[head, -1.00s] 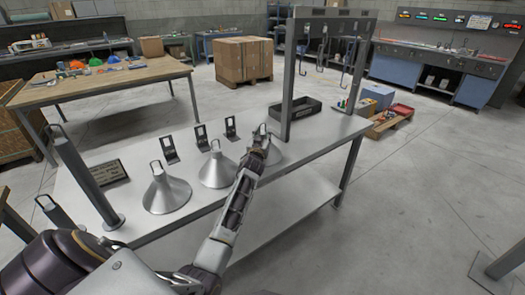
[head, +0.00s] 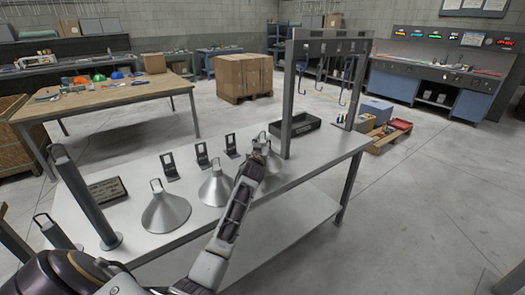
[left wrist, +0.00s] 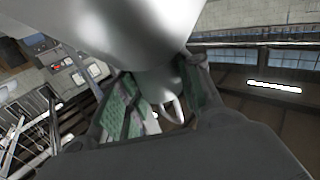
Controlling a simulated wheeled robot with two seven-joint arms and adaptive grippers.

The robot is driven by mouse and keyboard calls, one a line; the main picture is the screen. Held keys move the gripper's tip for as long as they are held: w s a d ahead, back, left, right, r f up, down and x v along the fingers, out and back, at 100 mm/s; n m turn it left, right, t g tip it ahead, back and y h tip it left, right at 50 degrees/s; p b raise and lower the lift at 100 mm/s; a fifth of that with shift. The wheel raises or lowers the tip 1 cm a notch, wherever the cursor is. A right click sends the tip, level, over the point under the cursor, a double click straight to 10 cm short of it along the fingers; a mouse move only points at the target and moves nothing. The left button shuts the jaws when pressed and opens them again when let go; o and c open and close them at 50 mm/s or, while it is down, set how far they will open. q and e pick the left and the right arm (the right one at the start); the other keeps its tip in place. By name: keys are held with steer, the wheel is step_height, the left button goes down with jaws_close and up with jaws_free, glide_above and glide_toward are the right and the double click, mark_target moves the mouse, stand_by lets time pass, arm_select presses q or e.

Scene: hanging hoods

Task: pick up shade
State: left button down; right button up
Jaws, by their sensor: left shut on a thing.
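Three silver cone shades with wire loops on top are in the head view: the left shade (head: 166,213), the middle shade (head: 215,189) and the right shade (head: 273,161). The left and middle ones stand upright on the grey table (head: 310,170). My left gripper (head: 260,147) is shut on the neck of the right shade, whose body is partly hidden behind it. I cannot tell whether this shade touches the table. In the left wrist view the shade's cone (left wrist: 140,35) fills the top, with its neck between the fingers of my gripper (left wrist: 160,90). My right gripper is not in view.
A metal frame with hanging hooks (head: 333,47) stands at the table's right. A black tray (head: 295,126) lies beside its post. Small black stands (head: 201,156) line up behind the shades. A grey post (head: 85,198) and a plaque (head: 106,190) are at the left.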

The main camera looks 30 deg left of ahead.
mark_target(263, 141)
arm_select(q)
steer(key=shift+r, duration=2.1)
